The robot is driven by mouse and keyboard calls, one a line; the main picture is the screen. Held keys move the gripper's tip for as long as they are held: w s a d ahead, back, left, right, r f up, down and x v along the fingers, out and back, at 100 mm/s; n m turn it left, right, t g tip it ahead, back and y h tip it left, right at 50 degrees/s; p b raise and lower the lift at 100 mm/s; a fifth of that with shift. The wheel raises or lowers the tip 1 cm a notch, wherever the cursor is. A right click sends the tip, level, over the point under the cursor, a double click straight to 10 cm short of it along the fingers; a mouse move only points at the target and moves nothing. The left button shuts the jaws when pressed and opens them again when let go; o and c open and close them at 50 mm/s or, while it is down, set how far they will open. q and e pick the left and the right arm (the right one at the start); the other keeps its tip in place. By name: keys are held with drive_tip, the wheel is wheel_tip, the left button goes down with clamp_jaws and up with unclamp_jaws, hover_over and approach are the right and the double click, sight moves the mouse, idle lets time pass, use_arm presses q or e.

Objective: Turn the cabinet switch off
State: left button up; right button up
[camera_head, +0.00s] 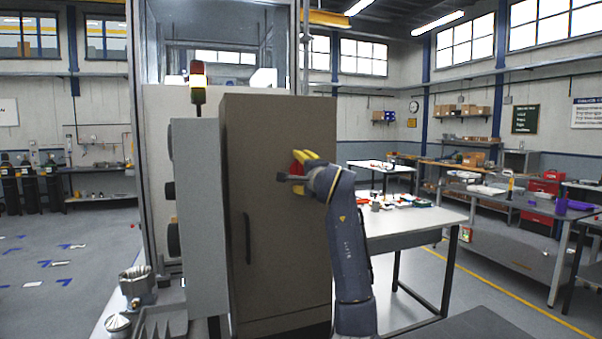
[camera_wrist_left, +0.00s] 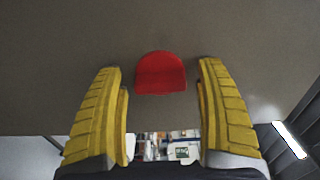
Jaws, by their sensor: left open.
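The cabinet (camera_head: 265,240) is a tall grey-brown box with its door closed, left of centre in the head view. Its red switch (camera_head: 298,169) is on the upper part of the door, partly hidden by my gripper. In the left wrist view the switch (camera_wrist_left: 160,73) is a red, rounded-top piece against the plain panel. My left gripper (camera_head: 303,155) is at the switch, with its yellow fingers open. In the wrist view the fingers stand on either side of the switch, with a visible gap on each side. My right gripper is not in view.
A dark vertical handle (camera_head: 248,238) is lower on the door's left side. A grey housing (camera_head: 198,215) with a signal light (camera_head: 198,82) stands left of the cabinet. A white table (camera_head: 410,222) with small items is behind and right of my arm.

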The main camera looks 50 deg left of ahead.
use_arm(q)
clamp_jaws()
idle(0.4)
idle(1.2)
